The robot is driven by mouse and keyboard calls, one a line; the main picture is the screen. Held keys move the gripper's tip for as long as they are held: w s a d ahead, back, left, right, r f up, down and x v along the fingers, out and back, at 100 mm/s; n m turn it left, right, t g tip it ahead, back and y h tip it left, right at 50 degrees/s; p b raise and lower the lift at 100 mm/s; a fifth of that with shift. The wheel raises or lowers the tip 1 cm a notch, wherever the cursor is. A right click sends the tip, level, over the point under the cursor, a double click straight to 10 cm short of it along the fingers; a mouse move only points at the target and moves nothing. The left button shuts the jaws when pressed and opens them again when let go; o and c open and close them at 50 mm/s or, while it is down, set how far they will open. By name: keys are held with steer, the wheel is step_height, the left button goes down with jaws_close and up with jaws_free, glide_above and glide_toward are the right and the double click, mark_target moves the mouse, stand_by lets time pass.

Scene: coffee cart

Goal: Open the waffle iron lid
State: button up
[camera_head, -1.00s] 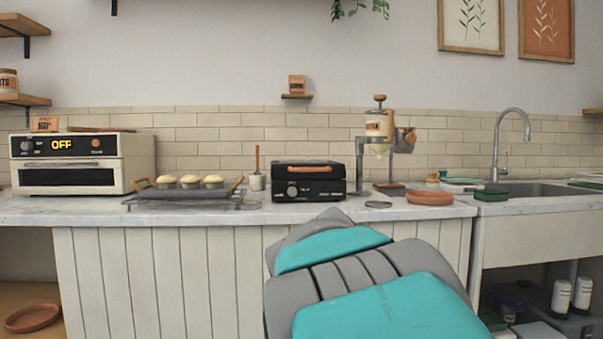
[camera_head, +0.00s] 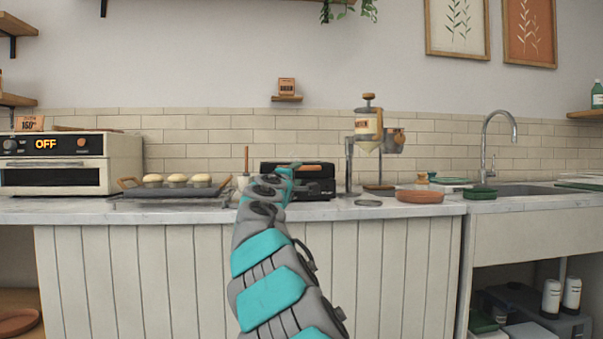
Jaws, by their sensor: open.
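My arm reaches up from the bottom of the picture and covers the left part of the iron's front. My gripper (camera_head: 290,168) is at the far end of the arm, in front of the left part of the lid, close to the handle. It is open and looks empty. The fingers are small and partly hidden, so I cannot tell whether they touch the handle.
A wooden-handled utensil stands just left of the iron. A batter dispenser (camera_head: 368,130) and a terracotta dish (camera_head: 420,196) stand to the right, before the sink.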

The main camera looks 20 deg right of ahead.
mark_target(301, 169)
steer(key=shift+w+a+r, duration=0.1)
steer(key=shift+w, duration=0.3)
steer(key=shift+p+x, duration=1.25)
steer(key=shift+x, duration=1.75)
steer(key=shift+w+d+r+p, duration=0.1)
steer(key=shift+w+d+p, duration=0.2)
steer(key=shift+w+d, duration=0.25)
jaws_close()
